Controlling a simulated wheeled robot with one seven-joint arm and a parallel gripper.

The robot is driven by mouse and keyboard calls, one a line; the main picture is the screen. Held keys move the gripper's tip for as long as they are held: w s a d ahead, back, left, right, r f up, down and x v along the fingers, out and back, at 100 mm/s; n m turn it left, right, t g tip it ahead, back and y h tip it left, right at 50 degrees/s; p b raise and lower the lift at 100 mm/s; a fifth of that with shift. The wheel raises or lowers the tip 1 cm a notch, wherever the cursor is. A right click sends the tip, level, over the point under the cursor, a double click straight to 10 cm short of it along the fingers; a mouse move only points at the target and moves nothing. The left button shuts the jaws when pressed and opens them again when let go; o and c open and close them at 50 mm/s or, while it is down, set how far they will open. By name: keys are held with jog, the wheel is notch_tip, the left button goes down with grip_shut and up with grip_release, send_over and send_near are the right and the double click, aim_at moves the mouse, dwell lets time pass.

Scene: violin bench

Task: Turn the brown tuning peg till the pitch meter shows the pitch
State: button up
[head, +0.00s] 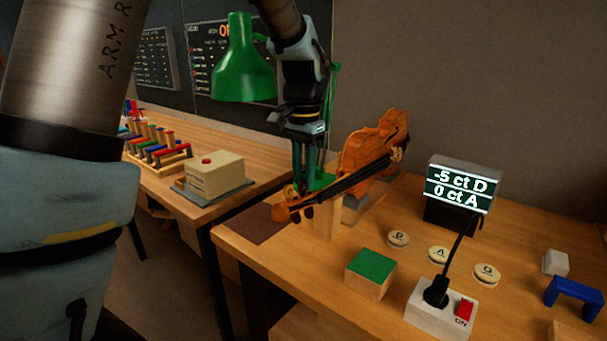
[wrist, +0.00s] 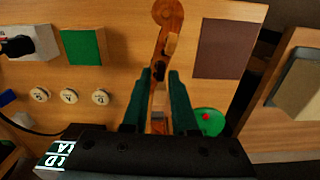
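The violin (head: 372,148) lies on a stand on the bench, its neck and scroll toward me. Several pegs show at the pegbox (head: 284,211). In the wrist view the scroll (wrist: 168,14) is at the top, with a light tan peg (wrist: 172,44) just below it. My gripper (head: 305,190) is at the pegbox, pointing down. In the wrist view its fingers (wrist: 160,74) stand either side of a dark brown peg (wrist: 159,71); I cannot tell whether they touch it. The pitch meter (head: 459,187) reads "-5 ct D" above "0 ct A".
A green-topped block (head: 371,268), three lettered discs, a switch box (head: 441,306) with a red switch and a blue bridge-shaped block (head: 573,293) are on the bench. A green lamp (head: 243,65) stands behind my arm. A second table (head: 245,152) is at left.

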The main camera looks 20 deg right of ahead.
jog(key=shift+o, duration=1)
jog(key=shift+r, duration=0.1)
notch_tip(320, 180, up, 11)
jog(key=b, duration=0.2)
jog(key=shift+f, duration=0.2)
dwell(1.2)
